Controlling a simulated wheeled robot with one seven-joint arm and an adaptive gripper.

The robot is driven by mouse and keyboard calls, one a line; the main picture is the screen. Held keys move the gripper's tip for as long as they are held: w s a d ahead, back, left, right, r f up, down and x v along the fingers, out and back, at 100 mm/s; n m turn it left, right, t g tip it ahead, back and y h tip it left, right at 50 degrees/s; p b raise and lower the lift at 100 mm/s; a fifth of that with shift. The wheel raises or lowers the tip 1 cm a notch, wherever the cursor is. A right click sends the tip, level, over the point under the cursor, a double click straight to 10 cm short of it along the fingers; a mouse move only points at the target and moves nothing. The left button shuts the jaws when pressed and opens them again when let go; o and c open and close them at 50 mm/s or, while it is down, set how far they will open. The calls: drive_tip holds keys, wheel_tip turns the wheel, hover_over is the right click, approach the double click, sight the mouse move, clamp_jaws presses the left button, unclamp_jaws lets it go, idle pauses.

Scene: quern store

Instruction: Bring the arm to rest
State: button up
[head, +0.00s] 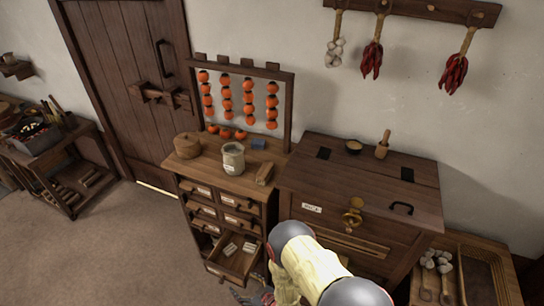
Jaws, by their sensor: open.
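My arm, cream with dark grey joints, rises from the bottom edge of the head view, bends at a joint, and its far part hangs back down. My gripper (250,297) shows only in part, as dark pieces at the bottom edge, below the pulled-out drawer (232,262) of the small chest. It is open. I see nothing held in it, but its fingertips are mostly hidden or cut off. The arm covers part of the front of the large wooden chest (330,232).
The small chest (205,214) bears a jar (233,158), a round basket (188,146) and a rack of orange fruit (225,98). A crate (482,275) with garlic stands right. A side table (66,170) stands left by the door (130,70). Floor (120,250) at left is clear.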

drive_tip(key=s+d+f+g+h, duration=0.3)
drive_tip(key=s+d+f, duration=0.3)
drive_tip(key=s+f, duration=0.1)
drive_tip(key=s+d+r+m+g+h, duration=0.1)
drive_tip(key=s+d+r+g+h, duration=0.15)
drive_tip(key=d, duration=0.25)
drive_tip(key=s+d+r+m+h+b, duration=0.1)
drive_tip(key=d+r, duration=0.5)
drive_tip(key=r, duration=1.1)
drive_tip(key=s+d+r+m+t+h+b, duration=0.1)
drive_tip(key=s+d+r+m+b, duration=0.3)
drive_tip(key=r, duration=1.4)
drive_tip(key=s+d+r+m+t+h+b, duration=0.1)
drive_tip(key=s+d+r+b, duration=0.4)
drive_tip(key=r, duration=1.2)
drive_tip(key=s+d+m, duration=0.1)
drive_tip(key=d, duration=0.3)
drive_tip(key=shift+s+r+m, duration=0.3)
drive_tip(key=shift+r+m, duration=0.05)
drive_tip(key=shift+m, duration=0.05)
drive_tip(key=shift+t, duration=0.25)
